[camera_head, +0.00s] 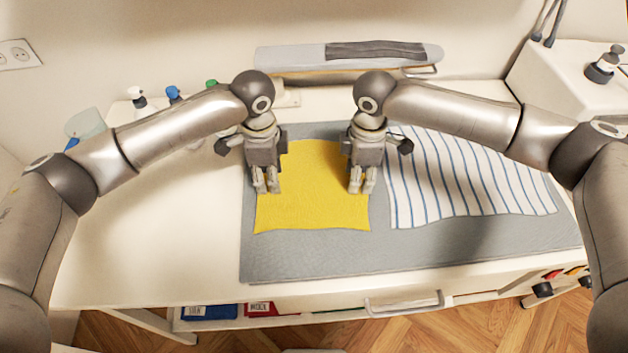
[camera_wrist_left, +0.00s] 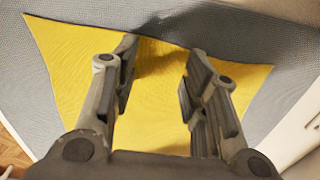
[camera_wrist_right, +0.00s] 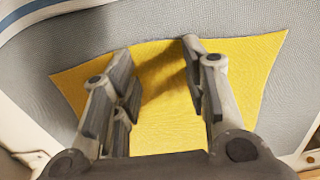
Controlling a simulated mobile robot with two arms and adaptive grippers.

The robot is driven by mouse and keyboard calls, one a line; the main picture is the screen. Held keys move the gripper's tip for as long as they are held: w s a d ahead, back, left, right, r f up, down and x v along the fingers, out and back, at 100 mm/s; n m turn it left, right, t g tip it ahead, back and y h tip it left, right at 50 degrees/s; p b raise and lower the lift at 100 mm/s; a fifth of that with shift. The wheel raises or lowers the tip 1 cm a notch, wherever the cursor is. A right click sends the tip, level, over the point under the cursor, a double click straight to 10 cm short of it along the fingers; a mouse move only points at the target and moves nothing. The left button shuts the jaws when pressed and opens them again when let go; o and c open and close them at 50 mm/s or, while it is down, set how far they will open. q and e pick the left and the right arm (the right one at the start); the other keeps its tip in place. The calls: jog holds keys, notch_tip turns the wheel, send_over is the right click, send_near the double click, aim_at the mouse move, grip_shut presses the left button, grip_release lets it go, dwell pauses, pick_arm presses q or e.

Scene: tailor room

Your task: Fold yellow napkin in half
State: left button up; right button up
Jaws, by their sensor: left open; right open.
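The yellow napkin (camera_head: 312,205) lies flat and spread out on the grey mat (camera_head: 300,262). My left gripper (camera_head: 267,190) points down over the napkin's left side, with its fingers apart and nothing between them. My right gripper (camera_head: 361,190) points down over the napkin's right side, also open and empty. In the left wrist view the napkin (camera_wrist_left: 155,100) shows under and between the open fingers. In the right wrist view the napkin (camera_wrist_right: 165,110) shows the same way. My grippers hide parts of the napkin's far side. I cannot tell whether the fingertips touch the cloth.
A blue-and-white striped cloth (camera_head: 465,180) lies on the mat right of the napkin. Several bottles, one with a blue top (camera_head: 173,94), stand at the back left. A white machine (camera_head: 570,80) stands at the back right. The white table (camera_head: 130,230) is clear at left.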

pick_arm(q)
jog(key=shift+f, duration=0.15)
pick_arm(e)
jog(key=shift+f, duration=0.2)
pick_arm(q)
jog(key=c, duration=0.5)
pick_arm(e)
jog(key=c, duration=0.5)
pick_arm(q)
grip_shut()
pick_arm(e)
grip_shut()
pick_arm(q)
jog(key=shift+s, duration=0.1)
pick_arm(e)
jog(key=shift+r, duration=0.1)
